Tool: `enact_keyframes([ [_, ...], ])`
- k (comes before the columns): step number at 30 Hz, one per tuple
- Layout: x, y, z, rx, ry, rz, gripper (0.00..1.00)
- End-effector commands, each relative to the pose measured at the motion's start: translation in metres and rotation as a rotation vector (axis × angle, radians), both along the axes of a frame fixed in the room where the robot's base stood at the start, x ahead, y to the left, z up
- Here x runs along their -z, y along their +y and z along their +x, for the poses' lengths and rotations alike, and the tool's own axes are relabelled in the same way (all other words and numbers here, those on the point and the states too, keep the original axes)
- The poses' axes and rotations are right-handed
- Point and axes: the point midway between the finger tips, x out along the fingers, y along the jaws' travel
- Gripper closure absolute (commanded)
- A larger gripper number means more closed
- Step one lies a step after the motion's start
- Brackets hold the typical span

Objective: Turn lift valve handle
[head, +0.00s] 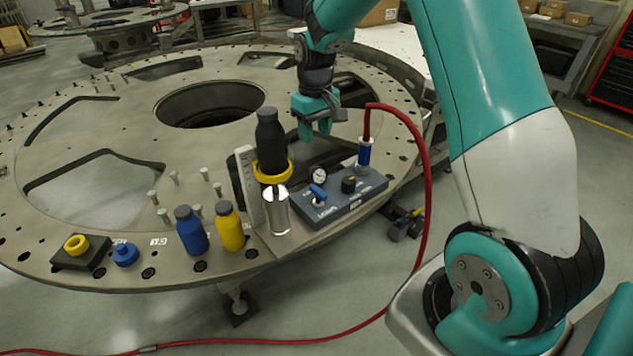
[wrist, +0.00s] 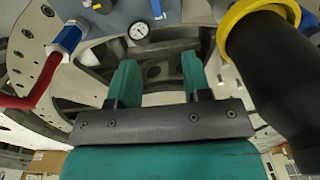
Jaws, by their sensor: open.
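A blue lever handle (head: 318,191) sits on the grey control panel (head: 340,206), left of a black knob (head: 348,184) and in front of a round white gauge (head: 320,175). In the wrist view, the gauge (wrist: 138,31) is at the top centre, and a bit of the blue handle (wrist: 156,9) shows at the upper edge, partly cut off. My gripper (head: 315,132) is open and empty, above and behind the panel with its fingers pointing down. It touches nothing that I can see. In the wrist view its teal fingers (wrist: 161,72) are spread, with turret plate beyond.
A black bottle with a yellow collar (head: 273,172) stands left of the panel; it fills the right of the wrist view. A red hose (head: 424,180) rises from a blue fitting (head: 364,153) at the panel's right. Blue and yellow bottles (head: 230,228) stand left.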

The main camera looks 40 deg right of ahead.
Motion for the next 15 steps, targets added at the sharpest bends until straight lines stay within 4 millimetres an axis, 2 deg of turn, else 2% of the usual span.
enact_keyframes([
  [3, 0.009, -0.009, 0.006, 0.005, 0.013, -0.001, 0.55],
  [8, 0.028, -0.009, 0.006, 0.004, 0.017, -0.001, 0.55],
  [15, 0.08, -0.008, 0.006, 0.003, 0.019, 0.0, 0.55],
])
